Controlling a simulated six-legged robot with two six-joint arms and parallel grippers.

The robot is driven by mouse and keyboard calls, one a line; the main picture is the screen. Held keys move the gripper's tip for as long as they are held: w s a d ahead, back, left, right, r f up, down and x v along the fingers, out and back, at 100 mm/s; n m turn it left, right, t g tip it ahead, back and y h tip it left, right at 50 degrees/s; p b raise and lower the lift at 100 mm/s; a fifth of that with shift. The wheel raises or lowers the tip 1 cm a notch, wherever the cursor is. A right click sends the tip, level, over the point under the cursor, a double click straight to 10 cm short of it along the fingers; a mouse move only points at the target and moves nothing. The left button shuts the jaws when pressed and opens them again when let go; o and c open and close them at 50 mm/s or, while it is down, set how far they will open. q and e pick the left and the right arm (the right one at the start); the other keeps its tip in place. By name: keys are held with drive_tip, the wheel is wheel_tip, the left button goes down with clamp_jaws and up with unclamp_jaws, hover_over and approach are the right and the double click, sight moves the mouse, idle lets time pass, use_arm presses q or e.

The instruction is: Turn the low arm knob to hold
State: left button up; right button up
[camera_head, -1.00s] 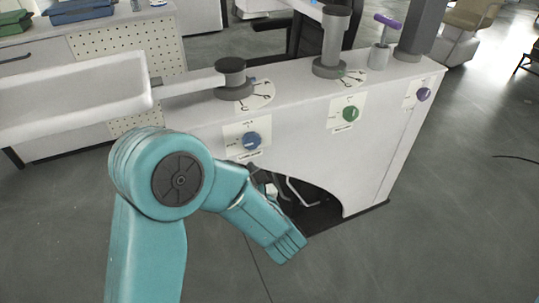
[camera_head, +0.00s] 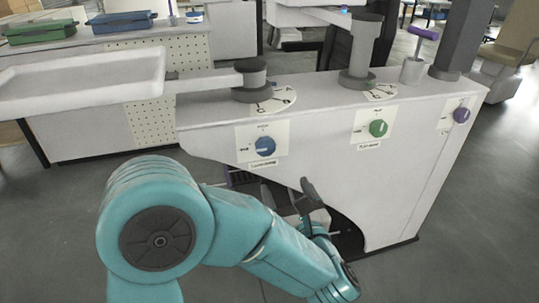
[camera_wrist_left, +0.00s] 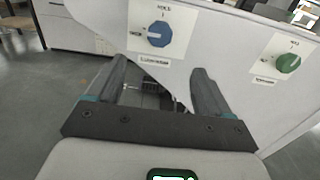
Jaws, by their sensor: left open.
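A blue knob (camera_head: 265,146) sits on a white label plate on the cabinet's front face, below the short column (camera_head: 251,80) that bears a tray arm. The knob shows a pale pointer line toward the left; its label is too small to read. It also shows in the left wrist view (camera_wrist_left: 159,33), above and beyond the fingertips. My left gripper (camera_wrist_left: 159,66) is open and empty, with its fingers apart and not touching the knob. In the head view this gripper (camera_head: 308,193) is below and right of the knob, partly hidden by my arm.
A green knob (camera_head: 378,128) and a purple knob (camera_head: 461,115) are farther right on the white cabinet (camera_head: 410,180). A white tray (camera_head: 80,85) reaches out left. The cabinet has a curved cutout below. Grey floor is clear at right.

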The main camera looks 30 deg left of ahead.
sight(267, 148)
use_arm(q)
drive_tip(key=x, duration=1.5)
drive_tip(key=shift+w+a, duration=0.15)
drive_tip(key=shift+w, duration=0.05)
drive_tip(key=c, duration=1)
